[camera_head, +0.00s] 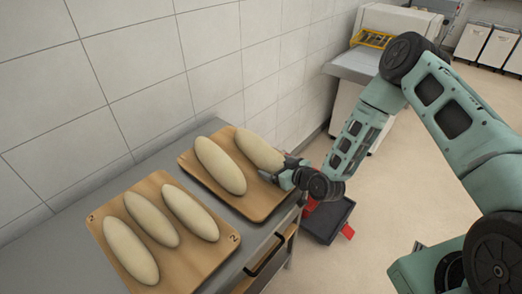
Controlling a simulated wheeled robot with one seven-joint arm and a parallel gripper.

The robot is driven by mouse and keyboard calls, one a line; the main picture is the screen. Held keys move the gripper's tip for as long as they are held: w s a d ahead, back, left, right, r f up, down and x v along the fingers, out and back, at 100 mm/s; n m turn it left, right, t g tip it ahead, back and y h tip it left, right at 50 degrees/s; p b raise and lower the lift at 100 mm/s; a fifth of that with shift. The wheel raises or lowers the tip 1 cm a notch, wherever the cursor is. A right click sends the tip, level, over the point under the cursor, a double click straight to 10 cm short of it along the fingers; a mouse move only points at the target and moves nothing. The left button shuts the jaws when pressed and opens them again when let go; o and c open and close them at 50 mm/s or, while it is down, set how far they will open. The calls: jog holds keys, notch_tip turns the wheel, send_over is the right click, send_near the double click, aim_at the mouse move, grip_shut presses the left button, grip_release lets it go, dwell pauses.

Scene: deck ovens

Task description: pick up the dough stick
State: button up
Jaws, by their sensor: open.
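Several pale, long dough sticks lie on two wooden boards. On the far board (262,208) lie two: a left dough stick (220,165) and a right dough stick (257,148). On the near board (193,254) lie three: a left one (130,250), a middle one (151,219) and a right one (190,212). My gripper (274,177) is open at the lower right end of the far board's right dough stick. It hides part of that end; I cannot tell whether it touches the dough.
The boards lie on a grey counter (160,153) against a tiled wall (140,60). A dark tray with red parts (328,222) is low beside the counter. A white machine (395,20) and white bins (485,43) stand farther back. The floor at right is open.

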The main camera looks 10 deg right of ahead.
jog(key=c, duration=1.2)
jog(key=shift+r, duration=0.1)
